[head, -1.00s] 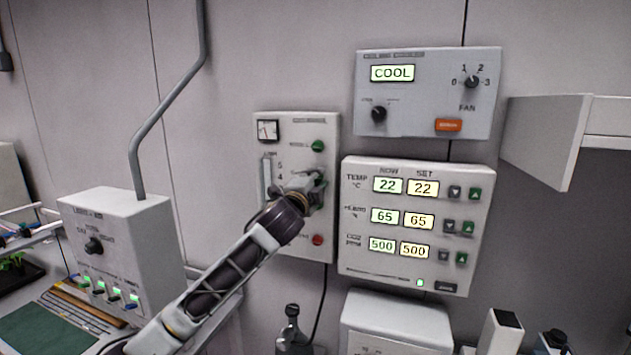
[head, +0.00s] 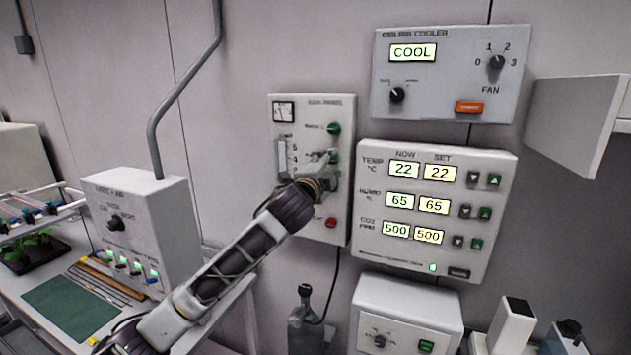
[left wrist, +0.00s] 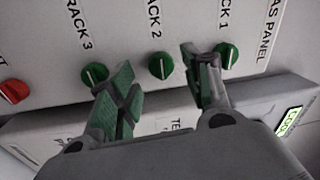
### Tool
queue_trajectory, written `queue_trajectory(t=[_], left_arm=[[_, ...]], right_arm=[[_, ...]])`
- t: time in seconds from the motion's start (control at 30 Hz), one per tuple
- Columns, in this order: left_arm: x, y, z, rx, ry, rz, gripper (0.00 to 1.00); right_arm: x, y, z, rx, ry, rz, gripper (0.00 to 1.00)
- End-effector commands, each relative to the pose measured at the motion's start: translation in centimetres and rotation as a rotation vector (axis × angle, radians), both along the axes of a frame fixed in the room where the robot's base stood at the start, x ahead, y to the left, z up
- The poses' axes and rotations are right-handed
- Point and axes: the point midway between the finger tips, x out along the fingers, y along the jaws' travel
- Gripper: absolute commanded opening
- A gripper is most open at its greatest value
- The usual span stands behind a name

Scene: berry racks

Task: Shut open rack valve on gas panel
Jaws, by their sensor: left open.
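The gas panel (head: 305,115) is a pale box on the wall with a small dial and a gauge tube. In the left wrist view it shows sideways, with green valve knobs labelled Rack 1 (left wrist: 229,55), Rack 2 (left wrist: 160,65) and Rack 3 (left wrist: 94,75). Each knob has a white line; I cannot tell for sure which valve is open. A red knob (left wrist: 13,91) sits at the left. My left gripper (left wrist: 162,88) is open and empty at the panel, its fingers on either side of the Rack 2 knob's position. In the head view, my left gripper (head: 326,168) hides the middle knobs.
A climate control box (head: 370,250) is close right of the gas panel. A ceiling cooler box (head: 430,95) hangs above it. A lamp box (head: 150,220) with a pipe stands at the left. A white shelf (head: 575,120) juts out at the right.

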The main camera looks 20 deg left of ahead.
Motion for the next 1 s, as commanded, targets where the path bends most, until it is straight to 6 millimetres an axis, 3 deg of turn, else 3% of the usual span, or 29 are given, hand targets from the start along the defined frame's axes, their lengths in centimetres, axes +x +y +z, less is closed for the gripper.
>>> queue_trajectory(t=[0.7, 1.0], left_arm=[[-7.4, 0.2, -0.9, 0.001, 0.002, 0.000, 0.49], [-9.4, 0.3, -1.1, 0.001, 0.001, 0.001, 0.49]], right_arm=[[0.0, 0.0, 0.0, 0.000, 0.000, 0.000, 0.40], [0.0, 0.0, 0.0, 0.000, 0.000, 0.000, 0.40]])
